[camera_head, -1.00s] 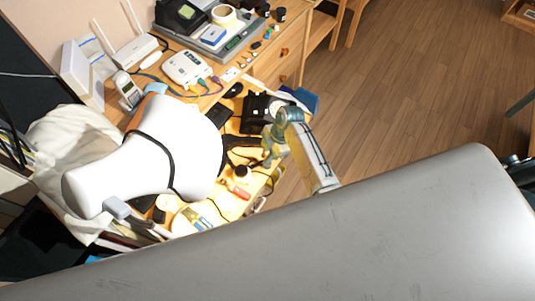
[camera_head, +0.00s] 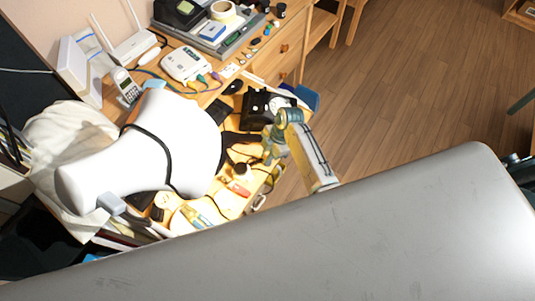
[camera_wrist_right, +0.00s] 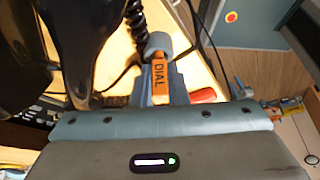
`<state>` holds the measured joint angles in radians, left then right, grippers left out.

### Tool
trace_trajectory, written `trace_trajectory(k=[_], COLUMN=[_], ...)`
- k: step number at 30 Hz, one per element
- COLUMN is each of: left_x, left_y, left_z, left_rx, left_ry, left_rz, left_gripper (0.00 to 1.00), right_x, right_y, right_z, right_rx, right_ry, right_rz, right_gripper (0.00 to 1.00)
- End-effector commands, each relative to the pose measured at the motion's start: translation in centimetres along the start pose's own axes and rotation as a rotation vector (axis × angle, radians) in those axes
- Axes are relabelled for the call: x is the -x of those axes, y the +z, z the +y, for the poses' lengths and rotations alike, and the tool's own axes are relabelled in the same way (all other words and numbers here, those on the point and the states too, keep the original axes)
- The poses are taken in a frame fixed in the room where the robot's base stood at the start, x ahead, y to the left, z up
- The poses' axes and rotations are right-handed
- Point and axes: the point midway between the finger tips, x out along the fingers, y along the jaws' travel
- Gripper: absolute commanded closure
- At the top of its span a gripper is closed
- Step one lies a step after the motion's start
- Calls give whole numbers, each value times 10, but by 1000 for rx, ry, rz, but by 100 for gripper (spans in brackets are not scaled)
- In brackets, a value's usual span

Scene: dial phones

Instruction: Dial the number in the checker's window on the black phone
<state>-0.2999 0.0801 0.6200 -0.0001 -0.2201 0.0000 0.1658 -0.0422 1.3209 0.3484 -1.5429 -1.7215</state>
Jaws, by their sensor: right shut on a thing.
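The black phone (camera_head: 256,104) stands on the desk, with its pale round dial (camera_head: 277,103) at its right side in the head view. In the right wrist view a large glossy black part (camera_wrist_right: 92,60), apparently the phone's handset with its coiled cord, fills the upper left. My right gripper (camera_head: 270,143) is just in front of the phone, partly overlapping it in the head view. It is shut on an orange stick marked DIAL (camera_wrist_right: 160,82) with a grey rounded end. Contact with the dial cannot be seen. My left gripper is not in view. No number is readable.
A cordless phone (camera_head: 126,88), a white box with coloured plugs (camera_head: 186,64) and a grey tray unit (camera_head: 218,42) stand farther back. A red-handled tool (camera_head: 238,188) lies near the front. Wooden floor is clear to the right of the desk.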

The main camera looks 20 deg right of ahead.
Motion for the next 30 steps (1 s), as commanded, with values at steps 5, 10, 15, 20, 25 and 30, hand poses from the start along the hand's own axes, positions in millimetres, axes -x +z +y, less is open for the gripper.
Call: trace_trajectory(k=[5,10,15,20,25,30], left_x=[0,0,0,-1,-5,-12], left_y=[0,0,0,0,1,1], left_z=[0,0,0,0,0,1], left_rx=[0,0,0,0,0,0], left_ry=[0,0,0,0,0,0], left_rz=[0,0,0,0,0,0], left_gripper=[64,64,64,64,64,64], right_x=[0,0,0,2,21,55], right_y=[0,0,0,0,1,2], right_z=[0,0,0,0,1,1], right_rx=[0,0,0,0,2,3], right_ry=[0,1,0,1,5,5], right_rz=[0,0,0,0,-2,-3], right_gripper=[100,63,61,61,61,61])
